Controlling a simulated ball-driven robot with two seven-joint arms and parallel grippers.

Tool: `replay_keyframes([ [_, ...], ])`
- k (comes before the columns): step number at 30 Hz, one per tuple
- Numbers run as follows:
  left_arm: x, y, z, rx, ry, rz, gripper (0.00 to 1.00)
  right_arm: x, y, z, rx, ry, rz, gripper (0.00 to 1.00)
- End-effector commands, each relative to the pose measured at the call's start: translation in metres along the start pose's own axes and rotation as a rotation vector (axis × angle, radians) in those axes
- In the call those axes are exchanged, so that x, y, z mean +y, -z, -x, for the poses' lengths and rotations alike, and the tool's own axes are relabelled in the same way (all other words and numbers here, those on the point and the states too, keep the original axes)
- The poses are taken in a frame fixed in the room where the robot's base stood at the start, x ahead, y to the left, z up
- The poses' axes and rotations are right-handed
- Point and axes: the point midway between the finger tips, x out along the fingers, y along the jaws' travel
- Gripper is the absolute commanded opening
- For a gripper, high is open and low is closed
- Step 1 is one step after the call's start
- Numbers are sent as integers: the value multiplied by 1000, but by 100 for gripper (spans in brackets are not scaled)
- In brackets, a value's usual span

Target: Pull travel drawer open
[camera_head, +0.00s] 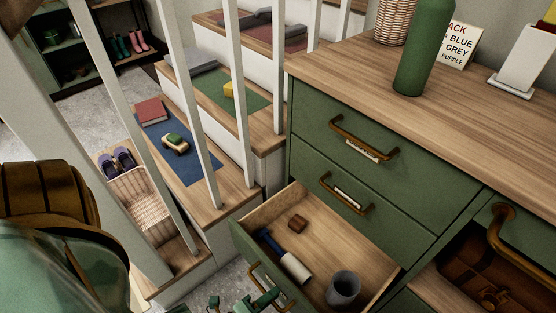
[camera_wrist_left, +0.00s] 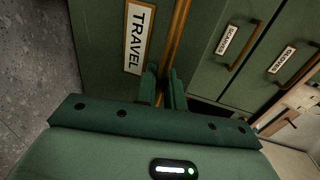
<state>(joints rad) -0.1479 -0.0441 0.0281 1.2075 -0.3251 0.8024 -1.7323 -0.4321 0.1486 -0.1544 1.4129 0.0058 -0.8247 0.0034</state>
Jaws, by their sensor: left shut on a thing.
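The travel drawer (camera_head: 245,250) is a green-fronted drawer with a wooden inside, standing well out of the green cabinet in the head view. Its white TRAVEL label (camera_wrist_left: 138,38) shows in the left wrist view beside a long brass handle (camera_wrist_left: 179,30). The handle also shows in the head view (camera_head: 256,279). My left gripper (camera_wrist_left: 163,90) is shut on this handle, with one green finger on each side of it. In the head view the left gripper (camera_head: 262,299) is partly seen at the bottom edge, by the drawer front. My right gripper is not in view.
The drawer holds a lint roller (camera_head: 286,257), a small brown block (camera_head: 298,222) and a grey cup (camera_head: 343,288). Closed drawers (camera_head: 372,145) sit above it. A green bottle (camera_head: 425,50) stands on the cabinet top.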

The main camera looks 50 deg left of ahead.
Motion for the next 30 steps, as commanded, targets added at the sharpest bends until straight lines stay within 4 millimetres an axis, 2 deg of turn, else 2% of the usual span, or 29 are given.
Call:
replay_keyframes([
  [13,2,0,4,0,-3,1,0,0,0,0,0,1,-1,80],
  [14,2,0,4,0,-3,1,16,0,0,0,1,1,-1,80],
  [15,2,0,4,0,-2,1,27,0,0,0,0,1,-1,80],
  [24,1,0,5,0,-2,0,28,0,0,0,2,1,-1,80],
  [27,0,0,16,0,-2,0,28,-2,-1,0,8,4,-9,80],
  [30,0,0,34,0,-2,1,28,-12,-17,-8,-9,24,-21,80],
])
